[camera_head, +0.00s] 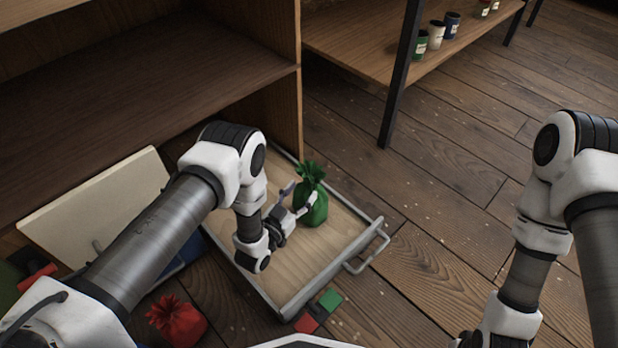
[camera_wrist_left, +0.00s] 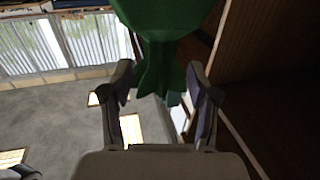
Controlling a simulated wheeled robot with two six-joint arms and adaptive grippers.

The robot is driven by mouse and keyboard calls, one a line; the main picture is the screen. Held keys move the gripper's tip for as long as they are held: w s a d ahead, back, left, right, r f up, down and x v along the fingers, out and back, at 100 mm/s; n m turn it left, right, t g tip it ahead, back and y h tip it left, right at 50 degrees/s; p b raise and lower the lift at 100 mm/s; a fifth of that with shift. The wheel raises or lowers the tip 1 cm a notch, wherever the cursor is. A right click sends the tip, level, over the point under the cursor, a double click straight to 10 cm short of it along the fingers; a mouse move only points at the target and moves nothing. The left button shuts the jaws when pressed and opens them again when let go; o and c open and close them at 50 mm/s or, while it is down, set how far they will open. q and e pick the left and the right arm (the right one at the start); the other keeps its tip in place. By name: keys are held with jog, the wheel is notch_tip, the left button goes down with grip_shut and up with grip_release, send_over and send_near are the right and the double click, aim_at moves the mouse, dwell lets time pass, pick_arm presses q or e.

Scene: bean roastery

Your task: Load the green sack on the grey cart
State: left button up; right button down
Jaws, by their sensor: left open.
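The green sack (camera_head: 317,212), with a tied leafy top, stands upright on the wooden bed of the grey cart (camera_head: 345,262), near its far side. The cart is a low tray with a grey rim and a handle at its right. My left gripper (camera_head: 301,196) is open at the sack's left side, its fingers near the neck. In the left wrist view, the sack (camera_wrist_left: 158,40) shows just beyond and between the spread fingertips of the left gripper (camera_wrist_left: 163,82). I cannot tell whether a finger touches it. My right arm shows at the right, but its gripper is out of view.
A red sack (camera_head: 177,322) sits on the floor left of the cart. Red and green blocks (camera_head: 318,311) lie by the cart's near edge. A wooden shelf (camera_head: 150,90) stands close behind. A rack with several cans (camera_head: 437,35) is farther back. Floor at right is clear.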

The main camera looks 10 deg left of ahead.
pick_arm(q)
jog(key=s+a+f+n+g+y+p, duration=0.1)
jog(key=s+a+f+g+y, duration=0.25)
jog(key=s, duration=0.55)
jog(key=s+a+f+n+g+y+p, duration=0.1)
jog(key=s+a+f+n+g, duration=0.1)
jog(key=s+a+g, duration=0.6)
jog(key=s+r+g, duration=0.2)
jog(key=s, duration=0.6)
jog(key=s+d+r+n+g+y, duration=0.1)
jog(key=s+g, duration=0.2)
jog(key=s, duration=0.5)
jog(key=shift+s+r, duration=0.25)
jog(key=shift+r, duration=0.1)
jog(key=shift+g, duration=0.25)
